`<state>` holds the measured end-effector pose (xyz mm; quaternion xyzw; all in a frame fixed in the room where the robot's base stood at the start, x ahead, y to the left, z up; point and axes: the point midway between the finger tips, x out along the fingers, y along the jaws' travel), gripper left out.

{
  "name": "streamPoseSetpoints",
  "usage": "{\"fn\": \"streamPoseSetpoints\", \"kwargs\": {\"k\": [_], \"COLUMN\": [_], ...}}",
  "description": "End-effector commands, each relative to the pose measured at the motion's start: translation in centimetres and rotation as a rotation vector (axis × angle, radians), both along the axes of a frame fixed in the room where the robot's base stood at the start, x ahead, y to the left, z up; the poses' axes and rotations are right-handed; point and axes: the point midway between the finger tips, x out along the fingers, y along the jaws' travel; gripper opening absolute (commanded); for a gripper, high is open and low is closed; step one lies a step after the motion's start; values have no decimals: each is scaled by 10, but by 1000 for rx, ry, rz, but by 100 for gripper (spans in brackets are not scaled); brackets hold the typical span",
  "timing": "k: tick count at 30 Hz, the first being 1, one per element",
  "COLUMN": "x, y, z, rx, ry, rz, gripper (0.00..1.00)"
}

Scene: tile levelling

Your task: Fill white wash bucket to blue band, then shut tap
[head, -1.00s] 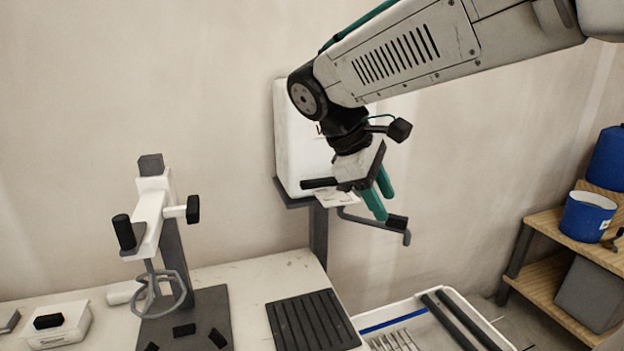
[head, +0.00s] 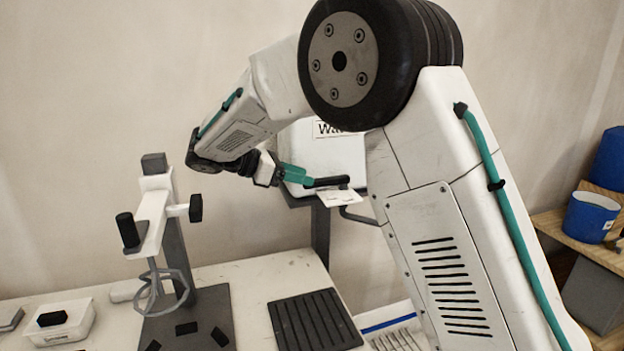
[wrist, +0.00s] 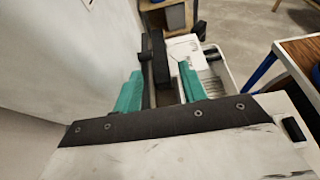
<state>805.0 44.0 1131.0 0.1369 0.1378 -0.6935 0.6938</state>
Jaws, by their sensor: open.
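The white wash bucket (head: 385,319) with its blue band is at the bottom of the head view, largely hidden behind my arm. I cannot tell its water level. The white water tank (head: 332,152) stands on a grey stand by the wall, partly covered by my arm. Its black tap lever (head: 328,182) sticks out at the front, above a grey spout (head: 358,217). My gripper (head: 303,178) is open at the lever's left end. In the wrist view the black lever (wrist: 160,62) shows between the teal fingers; contact is unclear.
A mixing stand (head: 171,235) with a whisk stands on the bench to the left. A black ribbed mat (head: 313,320) lies near the bench's right end. A white box (head: 63,322) is at the far left. A wooden shelf with a blue bucket (head: 590,216) is at right.

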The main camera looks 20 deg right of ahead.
Motion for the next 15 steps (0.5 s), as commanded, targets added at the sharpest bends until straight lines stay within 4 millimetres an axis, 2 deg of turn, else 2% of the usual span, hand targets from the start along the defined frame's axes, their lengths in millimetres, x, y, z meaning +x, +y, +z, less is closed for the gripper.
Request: {"fn": "streamPoseSetpoints", "kwargs": {"k": [1, 6, 15], "x": [-1, -1, 0], "y": [-9, -28, -34], "z": [-3, -11, -14], "rx": [0, 0, 2], "ry": [2, 1, -2], "rz": [-2, -2, 0], "gripper": [42, 42, 42]}}
